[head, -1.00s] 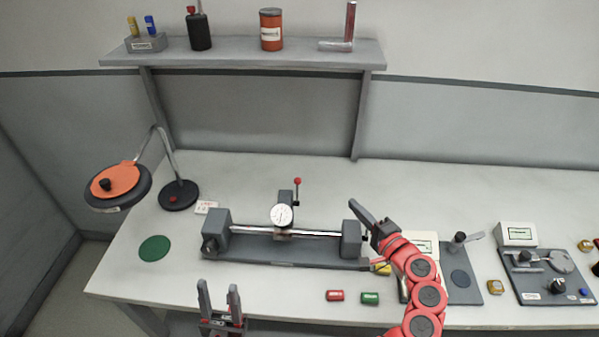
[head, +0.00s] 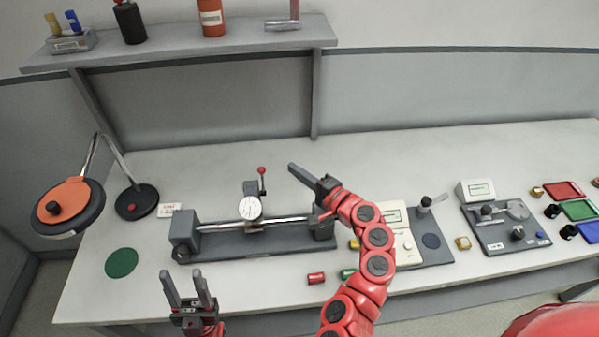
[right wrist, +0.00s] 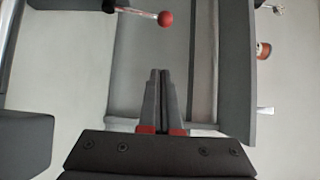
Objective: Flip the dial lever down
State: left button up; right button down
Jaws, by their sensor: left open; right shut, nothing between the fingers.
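The dial lever (head: 262,181) is a thin rod with a red ball on top, standing upright beside the white round dial (head: 250,207) on the bench fixture (head: 262,243). In the right wrist view the lever's red ball (right wrist: 165,19) shows at the top, ahead of the fingertips and apart from them. My right gripper (head: 293,167) is shut and empty, to the right of the lever and pointing left. It also shows in the right wrist view (right wrist: 160,72). My left gripper (head: 187,278) is open and empty, at the front edge of the bench, left of the fixture's middle.
An orange-topped lamp (head: 68,205) hangs at the left. A shelf (head: 180,50) with bottles runs along the back wall. A red block (head: 316,278) and a green block (head: 348,274) lie in front of the fixture. Instruments (head: 505,222) stand at the right.

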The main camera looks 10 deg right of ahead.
aim_at(263, 180)
jog(key=w+a+p, duration=0.1)
jog(key=a+p, duration=0.2)
jog(key=a, duration=0.3)
jog(key=shift+w+p, duration=0.3)
jog(key=shift+w, duration=0.05)
